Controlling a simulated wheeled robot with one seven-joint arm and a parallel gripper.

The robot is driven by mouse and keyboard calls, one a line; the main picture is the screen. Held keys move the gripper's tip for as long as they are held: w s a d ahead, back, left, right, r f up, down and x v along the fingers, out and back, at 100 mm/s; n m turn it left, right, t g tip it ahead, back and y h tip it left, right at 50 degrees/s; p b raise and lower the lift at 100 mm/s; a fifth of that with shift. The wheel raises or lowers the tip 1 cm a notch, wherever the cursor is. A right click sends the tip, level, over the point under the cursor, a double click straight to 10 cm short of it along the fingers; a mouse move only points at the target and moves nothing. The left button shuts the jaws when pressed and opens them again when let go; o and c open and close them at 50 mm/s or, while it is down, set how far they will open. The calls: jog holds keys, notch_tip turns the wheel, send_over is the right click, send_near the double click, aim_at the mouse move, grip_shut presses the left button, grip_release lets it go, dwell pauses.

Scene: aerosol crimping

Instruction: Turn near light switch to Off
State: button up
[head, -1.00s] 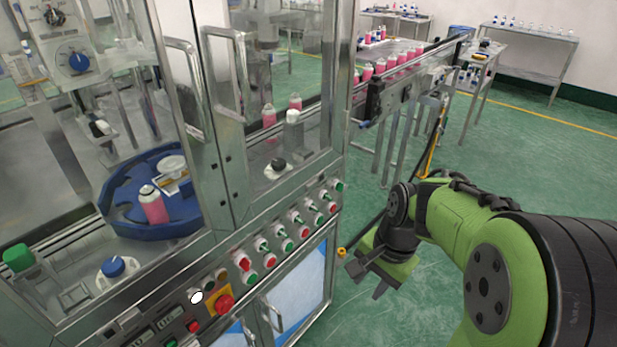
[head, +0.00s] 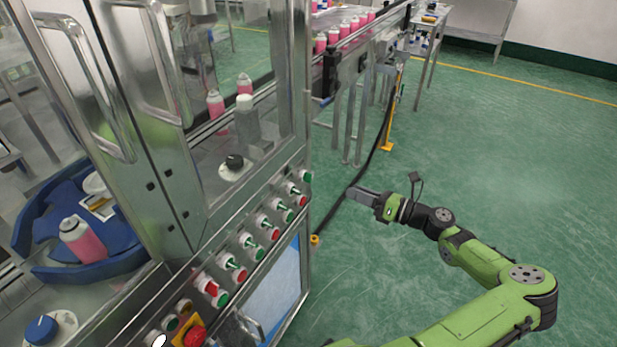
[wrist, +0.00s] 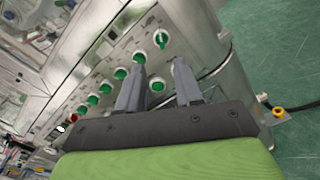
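A sloped control panel on the machine's front carries a row of rotary switches. In the head view one has a red handle (head: 208,286); the others have green handles, such as a middle switch (head: 246,241). Labels are too small to read, so I cannot tell which is the near light switch. My gripper (head: 357,192) is to the right of the panel, apart from it, pointing towards it. In the wrist view my gripper (wrist: 160,66) is open and empty, its two fingers apart in front of the panel. The red switch (wrist: 69,119) shows at the lower left there.
Round red and green buttons sit beside the switches, with a red emergency stop (head: 195,337) at the near end. Glass doors with metal handles (head: 165,60) rise above the panel. A conveyor (head: 350,45) lies behind. The green floor (head: 480,130) at right is clear.

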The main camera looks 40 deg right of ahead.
aim_at(308, 178)
jog(key=b+x, duration=0.3)
jog(key=x, duration=1)
jog(key=shift+a+f, duration=0.1)
jog(key=shift+f, duration=0.05)
grip_shut()
